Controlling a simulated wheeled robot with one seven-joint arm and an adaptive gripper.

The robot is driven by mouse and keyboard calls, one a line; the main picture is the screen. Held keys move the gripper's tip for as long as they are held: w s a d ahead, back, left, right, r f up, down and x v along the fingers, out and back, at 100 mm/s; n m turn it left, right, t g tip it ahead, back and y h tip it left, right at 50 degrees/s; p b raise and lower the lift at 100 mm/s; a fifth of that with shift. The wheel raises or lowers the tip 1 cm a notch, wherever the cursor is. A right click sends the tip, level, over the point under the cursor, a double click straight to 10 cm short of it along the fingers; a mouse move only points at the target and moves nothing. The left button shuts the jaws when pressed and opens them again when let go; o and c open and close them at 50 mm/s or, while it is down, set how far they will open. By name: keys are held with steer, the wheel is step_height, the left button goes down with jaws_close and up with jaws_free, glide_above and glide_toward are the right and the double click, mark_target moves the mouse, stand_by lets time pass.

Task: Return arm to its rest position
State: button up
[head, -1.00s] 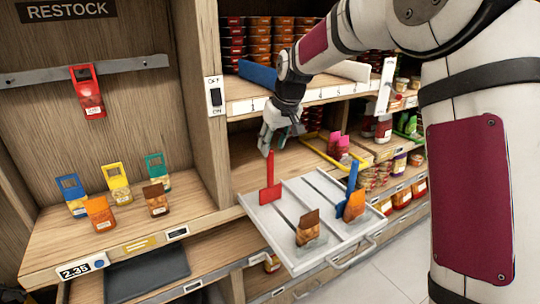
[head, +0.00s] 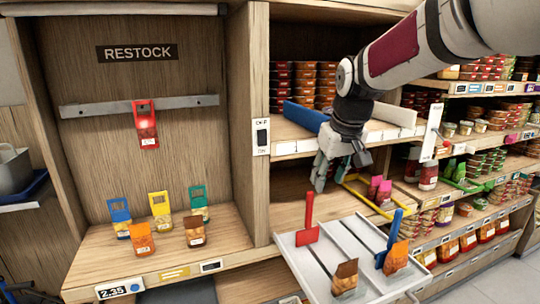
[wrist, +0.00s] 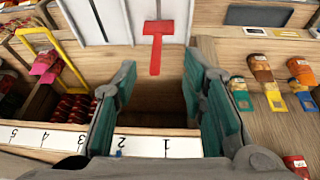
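My gripper (head: 322,182) hangs over the middle shelf compartment in the head view, to the right of the restock bay and behind the pull-out tray (head: 310,262). In the wrist view my gripper (wrist: 160,115) shows two separated teal-padded fingers with nothing between them. My arm reaches in from the upper right of the head view. A red divider paddle (head: 308,222) stands on the tray in front of the gripper, apart from it. It also shows beyond the fingers in the wrist view (wrist: 157,38).
A blue paddle (head: 390,238) and brown and orange packets stand on the tray. Several packets stand on the restock shelf (head: 100,262), and a red one (head: 145,128) hangs on the rail. A yellow frame (head: 372,200) and stocked shelves lie right of the gripper.

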steer(key=s+d+m+p, duration=0.3)
steer(key=s, duration=3.1)
steer(key=shift+s+d+r+h, duration=0.15)
steer(key=shift+s+r+h, duration=0.05)
steer(key=shift+s+h, duration=0.1)
